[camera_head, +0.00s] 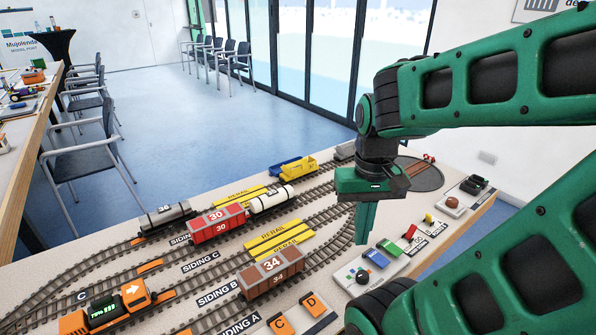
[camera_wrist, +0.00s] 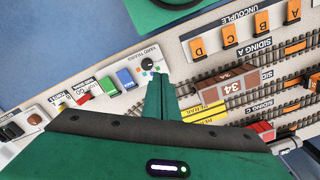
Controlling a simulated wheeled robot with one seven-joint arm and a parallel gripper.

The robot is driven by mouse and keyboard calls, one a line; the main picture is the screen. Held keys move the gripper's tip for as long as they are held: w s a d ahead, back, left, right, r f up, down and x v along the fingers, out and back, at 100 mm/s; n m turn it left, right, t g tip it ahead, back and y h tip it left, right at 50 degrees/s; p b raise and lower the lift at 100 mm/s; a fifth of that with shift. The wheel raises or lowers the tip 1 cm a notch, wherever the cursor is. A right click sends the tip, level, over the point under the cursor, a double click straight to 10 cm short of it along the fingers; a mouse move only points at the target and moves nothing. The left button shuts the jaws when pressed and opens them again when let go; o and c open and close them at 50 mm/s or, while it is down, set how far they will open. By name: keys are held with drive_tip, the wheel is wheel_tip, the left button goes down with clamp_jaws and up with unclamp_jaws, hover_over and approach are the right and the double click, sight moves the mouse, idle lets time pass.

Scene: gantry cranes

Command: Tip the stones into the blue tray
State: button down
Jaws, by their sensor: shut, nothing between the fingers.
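A yellow open wagon (camera_head: 299,168) stands on the far track at the back of the layout. A blue tray-like shape (camera_head: 284,165) shows just behind and left of it. I cannot make out any stones from here. My gripper (camera_head: 364,240) points down over the right part of the layout, near the control panel, its green fingers together and empty. In the wrist view the shut fingers (camera_wrist: 164,84) reach toward the panel's black knob (camera_wrist: 148,64); I cannot tell how high above it they are. The wagon and blue shape are not seen in the wrist view.
The front edge holds a blue block (camera_head: 376,258), a green block (camera_head: 390,247), a red lever (camera_head: 409,233) and orange switches (camera_head: 281,325). A brown wagon 34 (camera_head: 271,273), red wagon 30 (camera_head: 216,224), white tanker (camera_head: 271,200) and orange locomotive (camera_head: 112,306) stand on the tracks.

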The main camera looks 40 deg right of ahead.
idle(0.3)
drive_tip(key=m+t+h, duration=0.5)
drive_tip(key=m+t, duration=0.1)
drive_tip(key=m, duration=0.4)
approach(306, 164)
wheel_tip(306, 164, down, 4)
drive_tip(key=d, duration=0.2)
drive_tip(key=shift+w, duration=1)
drive_tip(key=shift+w+a+r, duration=0.1)
drive_tip(key=shift+w, duration=0.05)
